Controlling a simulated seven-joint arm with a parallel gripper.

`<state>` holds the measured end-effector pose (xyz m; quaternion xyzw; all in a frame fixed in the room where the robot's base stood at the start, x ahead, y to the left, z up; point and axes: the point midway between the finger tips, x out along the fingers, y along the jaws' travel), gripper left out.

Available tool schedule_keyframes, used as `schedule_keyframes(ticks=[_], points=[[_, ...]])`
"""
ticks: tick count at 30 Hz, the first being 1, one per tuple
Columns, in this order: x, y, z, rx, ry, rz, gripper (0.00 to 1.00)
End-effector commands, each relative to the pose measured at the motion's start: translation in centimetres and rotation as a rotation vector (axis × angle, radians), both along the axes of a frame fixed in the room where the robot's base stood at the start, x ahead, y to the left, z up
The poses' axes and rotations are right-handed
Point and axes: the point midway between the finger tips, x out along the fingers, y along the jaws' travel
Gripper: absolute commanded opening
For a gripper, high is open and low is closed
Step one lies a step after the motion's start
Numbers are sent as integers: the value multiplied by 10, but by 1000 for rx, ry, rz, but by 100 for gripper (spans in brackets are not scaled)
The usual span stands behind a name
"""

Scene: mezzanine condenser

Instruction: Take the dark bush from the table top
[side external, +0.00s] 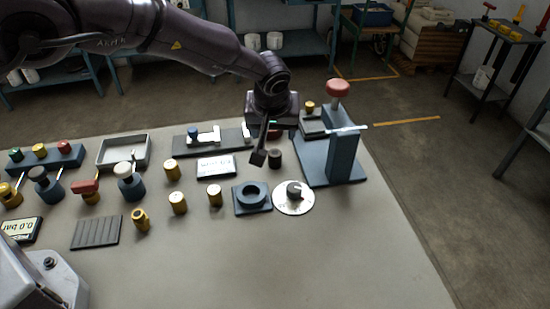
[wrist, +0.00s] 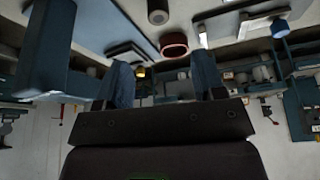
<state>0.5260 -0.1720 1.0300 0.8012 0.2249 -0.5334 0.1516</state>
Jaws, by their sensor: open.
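The dark bush (side external: 275,159) is a short dark cylinder standing on the table top (side external: 330,245). My gripper (side external: 260,157) is close beside it, on its left in the side view, with its fingers pointing down. In the wrist view my gripper (wrist: 162,78) shows its two fingers spread apart with nothing held between them. A dark cylinder with a hole in its end, which looks like the bush (wrist: 158,14), is at the top edge of the wrist view, beyond the fingertips. I cannot tell whether the near finger touches the bush in the side view.
A blue press stand (side external: 342,158) with a red knob is to the right. A blue ring block (side external: 252,197) and a white dial (side external: 293,198) stand in front. Several brass cylinders are left. A red ring (wrist: 173,45) lies near the fingers. The front right table is clear.

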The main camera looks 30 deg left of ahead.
Motion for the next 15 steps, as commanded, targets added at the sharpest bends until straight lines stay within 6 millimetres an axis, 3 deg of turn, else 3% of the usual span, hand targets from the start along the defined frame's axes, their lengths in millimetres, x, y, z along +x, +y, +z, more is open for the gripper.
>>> schedule_keyframes(ticks=[6, 15], points=[[13, 9, -41, 2, 5, 1, 63], [22, 14, -66, 1, 4, -1, 63]])
